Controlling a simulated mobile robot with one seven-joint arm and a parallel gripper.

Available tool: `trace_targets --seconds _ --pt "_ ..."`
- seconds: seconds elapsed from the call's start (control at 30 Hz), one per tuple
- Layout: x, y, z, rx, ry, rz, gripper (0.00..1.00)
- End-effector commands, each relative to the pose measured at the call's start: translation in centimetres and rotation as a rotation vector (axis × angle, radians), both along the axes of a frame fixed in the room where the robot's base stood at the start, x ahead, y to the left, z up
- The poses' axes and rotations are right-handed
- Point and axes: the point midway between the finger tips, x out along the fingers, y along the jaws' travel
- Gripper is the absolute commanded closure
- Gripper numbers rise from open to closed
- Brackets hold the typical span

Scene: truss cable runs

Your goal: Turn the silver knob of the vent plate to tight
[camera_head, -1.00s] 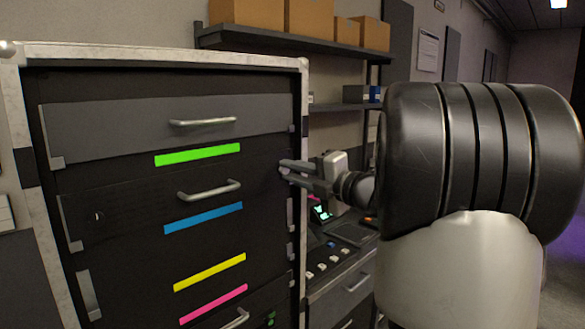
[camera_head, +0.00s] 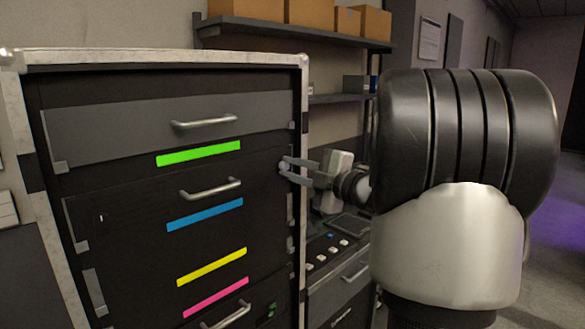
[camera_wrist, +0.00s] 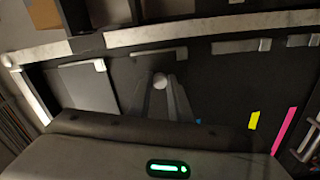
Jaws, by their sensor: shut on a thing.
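The silver knob (camera_wrist: 160,81) shows in the wrist view as a small round pale thing at the tips of my gripper (camera_wrist: 165,84). In the head view my gripper (camera_head: 284,169) reaches in from the right, its two fingers around the knob (camera_head: 283,168) at the right edge of the rack. The gripper is shut on it. The dark plate (camera_head: 140,200) left of the fingers, between the green and blue strips, appears to be the vent plate. The fingers hide part of the knob, and I cannot read its turn angle.
The rack's pale frame post (camera_head: 304,110) stands close beside the fingers. Drawer handles (camera_head: 210,189) stick out to the left. A shelf with boxes (camera_head: 310,14) hangs behind, above the arm. A console (camera_head: 335,250) with small buttons lies below my gripper.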

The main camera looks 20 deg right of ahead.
Motion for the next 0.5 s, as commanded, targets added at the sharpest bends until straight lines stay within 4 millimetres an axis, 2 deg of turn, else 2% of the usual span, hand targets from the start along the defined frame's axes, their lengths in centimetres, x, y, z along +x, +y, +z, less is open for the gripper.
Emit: trace_targets --seconds 0.27,0.3,0.4,0.5 --pt "-0.02 -0.06 -0.05 0.002 0.001 -0.001 1.0" --pt "-0.02 -0.06 -0.05 0.001 0.001 -0.001 0.81" --pt "-0.02 -0.05 -0.04 0.001 0.001 -0.001 0.64" --pt "-0.02 -0.04 -0.04 0.0 0.0 -0.001 0.63"
